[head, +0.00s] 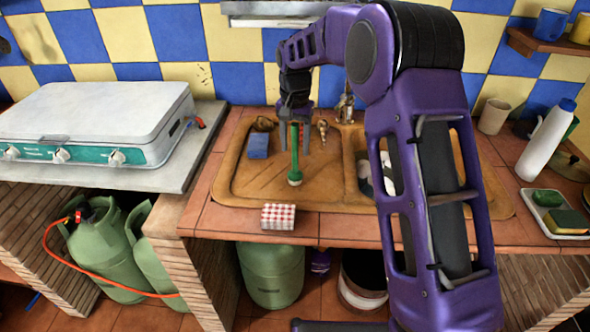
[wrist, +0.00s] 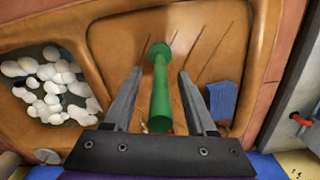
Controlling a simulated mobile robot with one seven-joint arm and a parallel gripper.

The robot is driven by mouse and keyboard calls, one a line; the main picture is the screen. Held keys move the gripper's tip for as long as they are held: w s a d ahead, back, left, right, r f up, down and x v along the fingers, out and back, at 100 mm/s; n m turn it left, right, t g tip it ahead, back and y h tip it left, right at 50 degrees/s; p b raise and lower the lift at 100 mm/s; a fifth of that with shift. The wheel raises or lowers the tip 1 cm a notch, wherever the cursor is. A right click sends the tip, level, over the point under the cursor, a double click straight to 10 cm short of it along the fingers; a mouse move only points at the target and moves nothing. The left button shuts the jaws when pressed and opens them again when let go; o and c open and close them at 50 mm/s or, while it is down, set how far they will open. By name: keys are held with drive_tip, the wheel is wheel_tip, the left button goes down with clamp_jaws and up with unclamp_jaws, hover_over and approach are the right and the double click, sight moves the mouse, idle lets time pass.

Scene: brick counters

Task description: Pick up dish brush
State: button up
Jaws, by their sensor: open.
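The dish brush (head: 294,155) is green, with a wider round end at the front, over the drainboard of the tan sink unit (head: 235,180). In the wrist view the brush (wrist: 160,92) runs lengthwise between my fingers, its knobbed end beyond the fingertips. My gripper (head: 297,132) is open, with one finger on each side of the brush. In the wrist view my gripper (wrist: 160,74) shows gaps between both fingers and the handle. I cannot tell whether the brush stands or lies, or how deep the fingers reach around it.
A blue block (head: 258,146) lies left of the brush, and a small brown item (head: 322,132) lies right. The basin holds white round items (wrist: 50,85). A tap (head: 345,108) stands behind. A red-checked box (head: 278,216) sits at the front edge; a stove (head: 95,125) stands left.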

clamp_jaws()
drive_tip(key=shift+r, duration=0.1)
